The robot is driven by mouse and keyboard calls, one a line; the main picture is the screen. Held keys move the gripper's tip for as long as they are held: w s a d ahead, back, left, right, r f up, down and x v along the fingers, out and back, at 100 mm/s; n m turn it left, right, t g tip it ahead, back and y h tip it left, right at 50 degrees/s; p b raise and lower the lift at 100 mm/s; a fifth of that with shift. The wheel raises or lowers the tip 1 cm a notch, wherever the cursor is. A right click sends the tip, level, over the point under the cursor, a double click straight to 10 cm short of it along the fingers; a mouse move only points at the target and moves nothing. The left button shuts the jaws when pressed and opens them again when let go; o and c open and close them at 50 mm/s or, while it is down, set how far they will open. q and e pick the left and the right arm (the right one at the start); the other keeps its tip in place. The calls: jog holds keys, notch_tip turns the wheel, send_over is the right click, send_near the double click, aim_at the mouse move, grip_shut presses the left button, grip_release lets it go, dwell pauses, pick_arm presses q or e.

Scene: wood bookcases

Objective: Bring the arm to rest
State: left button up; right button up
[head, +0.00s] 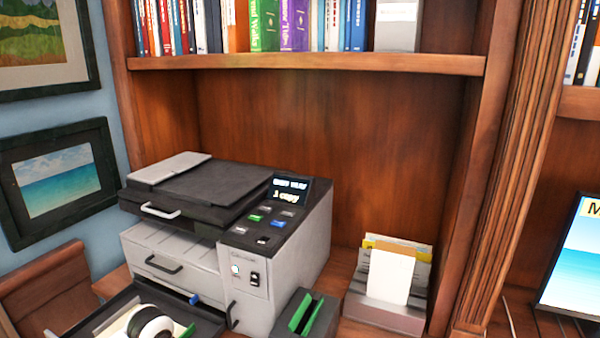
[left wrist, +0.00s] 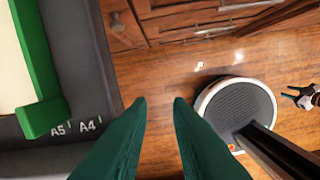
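My left gripper (left wrist: 159,102) shows in the left wrist view with its two dark green fingers apart and nothing between them. It is above the wooden floor, beside the printer's pulled-out paper tray (left wrist: 80,75). In the head view a white and black rounded part, which looks like my left arm, is over that tray (head: 203,322); the left fingers are hidden there. My right gripper (left wrist: 289,95) is small at the right edge of the left wrist view, its fingers seemingly apart, with nothing seen in them. It is not in the head view.
The grey and black printer (head: 285,240) stands in the bookcase under a shelf of books (head: 310,62). A dark box with a green slot (head: 305,315) and a paper holder (head: 385,312) stand to its right.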

pick_arm(q)
jog(key=s+d+f+t+h, duration=0.2)
jog(key=s+d+f, duration=0.3)
jog(key=s+d, duration=0.6)
jog(key=s+a+r+n+t+y, duration=0.15)
jog(key=s+a+n, duration=0.4)
jog(key=s, duration=0.65)
notch_tip(320, 180, down, 25)
jog(key=s+m+g, duration=0.1)
jog(key=g, duration=0.1)
jog(key=s+a+f+g, duration=0.1)
jog(key=s+a+f, duration=0.2)
jog(key=s+f, duration=1.3)
jog(key=shift+s+f+y, duration=0.3)
jog(key=shift+s+y, duration=0.1)
jog(key=shift+y, duration=0.05)
